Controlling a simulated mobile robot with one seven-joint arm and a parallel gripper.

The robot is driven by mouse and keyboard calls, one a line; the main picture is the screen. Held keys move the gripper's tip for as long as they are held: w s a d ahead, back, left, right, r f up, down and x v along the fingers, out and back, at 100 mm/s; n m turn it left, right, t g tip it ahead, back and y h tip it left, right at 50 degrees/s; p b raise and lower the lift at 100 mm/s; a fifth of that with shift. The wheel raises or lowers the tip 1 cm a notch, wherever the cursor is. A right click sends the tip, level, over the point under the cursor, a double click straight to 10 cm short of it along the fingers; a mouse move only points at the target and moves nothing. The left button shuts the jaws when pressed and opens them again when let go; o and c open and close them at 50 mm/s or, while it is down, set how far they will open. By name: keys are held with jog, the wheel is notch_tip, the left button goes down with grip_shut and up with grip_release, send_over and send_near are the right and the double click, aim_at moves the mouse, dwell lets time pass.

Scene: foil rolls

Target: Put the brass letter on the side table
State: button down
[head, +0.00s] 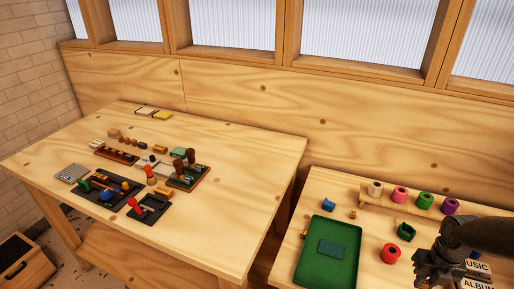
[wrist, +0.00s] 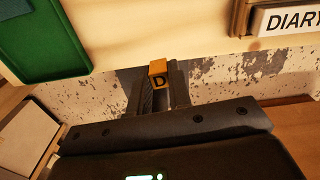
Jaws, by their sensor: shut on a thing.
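In the wrist view the letter overlaps the front edge of the right-hand table (wrist: 150,25), with worn floor below. In the head view my gripper (head: 432,275) is at the lower right, over the front part of that table (head: 300,205); the letter cannot be made out there. A larger table (head: 235,165) stands to the left. I cannot tell which is the side table.
The right-hand table holds a green tray (head: 310,268), a rack of colored rolls (head: 400,195), loose red (head: 390,253) and green rolls (head: 406,232), small brass pieces (head: 352,215) and label blocks (head: 478,285). The left table holds several trays and tools; its right part is bare.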

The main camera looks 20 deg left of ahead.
jog(key=w+a+r, duration=0.3)
jog(key=w+a, duration=0.2)
jog(key=a, duration=0.6)
jog(key=w+a+r, duration=0.2)
jog(key=w+a, duration=0.3)
jog(key=a, duration=0.7)
jog(key=w+a+r, duration=0.3)
jog(key=w+a, duration=0.2)
jog(key=a, duration=0.6)
jog(key=s+a+r+m, duration=0.1)
jog(key=s+a+r, duration=0.1)
jog(key=a, duration=0.5)
jog(key=s+a+r, duration=0.1)
jog(key=a, duration=0.6)
send_over(186, 208)
jog(key=f, duration=0.3)
jog(key=shift+w+d+f, duration=0.1)
jog(key=shift+d+f, duration=0.1)
jog(key=shift+f, duration=0.2)
jog(key=shift+a+f, duration=0.1)
jog(key=shift+a, duration=0.05)
jog(key=shift+f, duration=1.95)
jog(key=shift+f, duration=0.15)
